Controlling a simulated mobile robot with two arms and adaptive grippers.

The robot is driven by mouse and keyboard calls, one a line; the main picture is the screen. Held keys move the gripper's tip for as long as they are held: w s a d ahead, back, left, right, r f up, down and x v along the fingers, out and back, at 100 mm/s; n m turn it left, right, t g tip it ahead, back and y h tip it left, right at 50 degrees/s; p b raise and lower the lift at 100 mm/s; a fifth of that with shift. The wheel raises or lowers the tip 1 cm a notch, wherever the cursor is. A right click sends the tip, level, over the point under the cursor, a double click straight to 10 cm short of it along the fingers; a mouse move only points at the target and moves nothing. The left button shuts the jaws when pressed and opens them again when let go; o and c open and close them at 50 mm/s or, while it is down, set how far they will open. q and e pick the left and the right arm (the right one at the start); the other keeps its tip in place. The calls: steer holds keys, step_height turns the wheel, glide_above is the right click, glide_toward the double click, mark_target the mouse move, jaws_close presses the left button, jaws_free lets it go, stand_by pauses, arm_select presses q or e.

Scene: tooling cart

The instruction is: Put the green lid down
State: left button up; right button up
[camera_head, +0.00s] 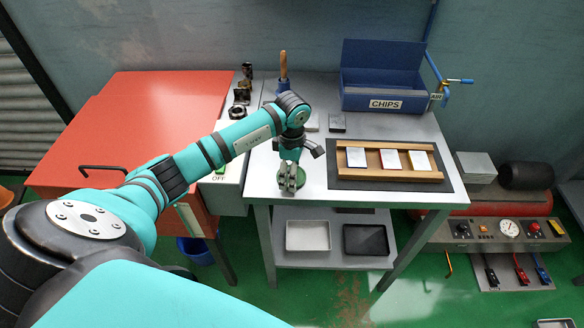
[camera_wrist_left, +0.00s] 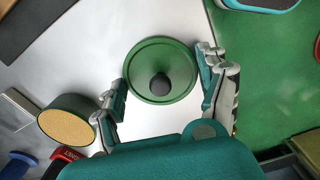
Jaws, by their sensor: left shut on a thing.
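The green lid (camera_wrist_left: 145,57) is a round disc with a dark knob in its middle, seen from above in the left wrist view. In the head view the left gripper (camera_head: 290,182) points down over the front left part of the steel table (camera_head: 330,205), with the green lid (camera_head: 301,177) partly hidden behind the fingers. I cannot tell whether the lid touches the tabletop. My right gripper is not in view.
A round green container (camera_wrist_left: 68,121) with a tan top is beside the left finger. The table's edge is close to the right finger. A dark mat (camera_head: 350,183) with a wooden tray (camera_head: 390,175) lies to the right. A blue CHIPS bin (camera_head: 385,77) stands at the back.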

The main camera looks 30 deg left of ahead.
arm_select(q)
steer(key=shift+f, duration=0.1)
steer(key=shift+f, duration=0.15)
steer(key=o, duration=0.9)
steer(key=shift+o, duration=0.2)
steer(key=shift+r, duration=0.2)
steer(key=shift+r, duration=0.2)
step_height(320, 180, up, 12)
steer(key=b, duration=0.3)
steer(key=shift+f, duration=0.15)
